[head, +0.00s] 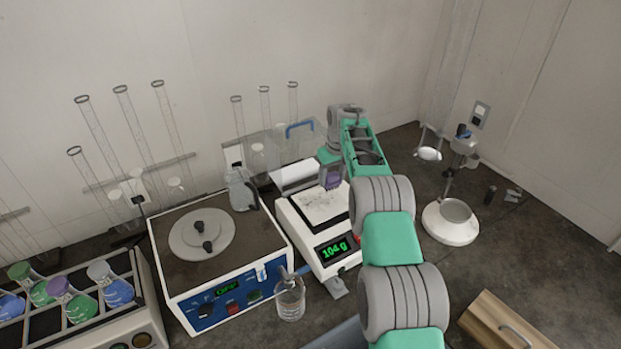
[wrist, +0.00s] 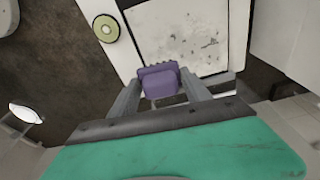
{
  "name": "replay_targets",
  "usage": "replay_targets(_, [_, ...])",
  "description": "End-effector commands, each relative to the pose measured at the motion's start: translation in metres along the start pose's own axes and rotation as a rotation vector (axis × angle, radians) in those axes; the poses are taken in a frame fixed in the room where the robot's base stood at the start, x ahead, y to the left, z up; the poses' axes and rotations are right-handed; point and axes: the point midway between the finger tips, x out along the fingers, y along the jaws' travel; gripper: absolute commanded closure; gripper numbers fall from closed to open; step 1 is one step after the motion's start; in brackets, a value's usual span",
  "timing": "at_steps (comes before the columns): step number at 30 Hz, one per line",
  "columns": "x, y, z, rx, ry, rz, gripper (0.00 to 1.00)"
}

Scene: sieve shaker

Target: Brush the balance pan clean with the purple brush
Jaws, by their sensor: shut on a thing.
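The purple brush (wrist: 160,82) is held between the two fingers of my gripper (wrist: 158,98) in the wrist view. In the head view the brush (head: 331,177) shows just below my gripper (head: 332,162), over the right side of the balance pan. The balance pan (head: 316,205) is white and has dark specks on it. The specks also show on the pan in the wrist view (wrist: 190,52). The balance (head: 318,248) has a green display that seems to read 104 g. I cannot tell whether the bristles touch the pan.
A flask rack (head: 85,315) is at far left. A white dish stand (head: 450,225) is at right, and a wooden box (head: 510,325) at front right.

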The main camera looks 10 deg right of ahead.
Motion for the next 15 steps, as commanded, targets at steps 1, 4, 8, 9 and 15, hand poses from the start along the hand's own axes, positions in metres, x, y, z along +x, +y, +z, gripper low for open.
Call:
replay_targets(1, [-0.005, 0.001, 0.0, 0.002, 0.0, 0.0, 0.77])
replay_targets(4, [-0.013, 0.002, -0.001, 0.002, 0.0, 0.0, 0.77])
replay_targets(8, [-0.024, 0.0, -0.004, -0.001, 0.001, 0.0, 0.77])
replay_targets(9, [-0.028, -0.001, -0.005, -0.002, 0.001, 0.0, 0.77])
replay_targets(15, [-0.045, -0.005, -0.009, -0.007, 0.001, -0.001, 0.77])
